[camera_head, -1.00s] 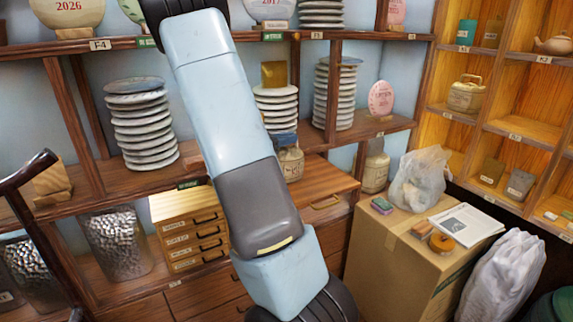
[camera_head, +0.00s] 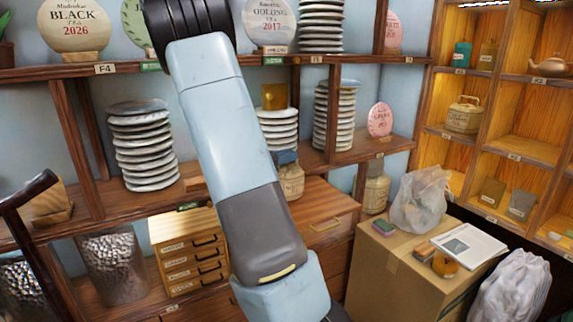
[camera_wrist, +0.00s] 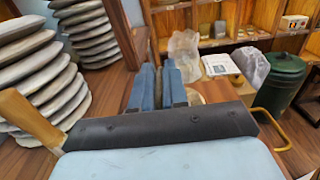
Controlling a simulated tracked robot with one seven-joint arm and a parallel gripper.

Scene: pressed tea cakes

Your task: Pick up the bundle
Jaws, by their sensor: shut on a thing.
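The bundle (camera_head: 291,182) is a cream, roped package with a narrow top, partly hidden behind my arm in the head view. My gripper (camera_head: 285,157) shows there as blue fingers at the top of the bundle. In the wrist view, the two blue fingers of my gripper (camera_wrist: 160,82) are close together, with a narrow gap between them. They are shut on the top of the bundle, whose body is mostly hidden. The bundle looks upright, close to the wooden drawer top (camera_head: 318,212). I cannot tell whether it touches the wood.
Stacks of pale discs (camera_head: 143,145) stand on the shelf around my arm. A wooden post (camera_wrist: 127,30) is close to my fingers. Similar bundles stand at the right (camera_head: 377,192) and on the lit shelf (camera_head: 463,116). A cardboard box (camera_head: 390,265) holds a plastic bag (camera_head: 420,200).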

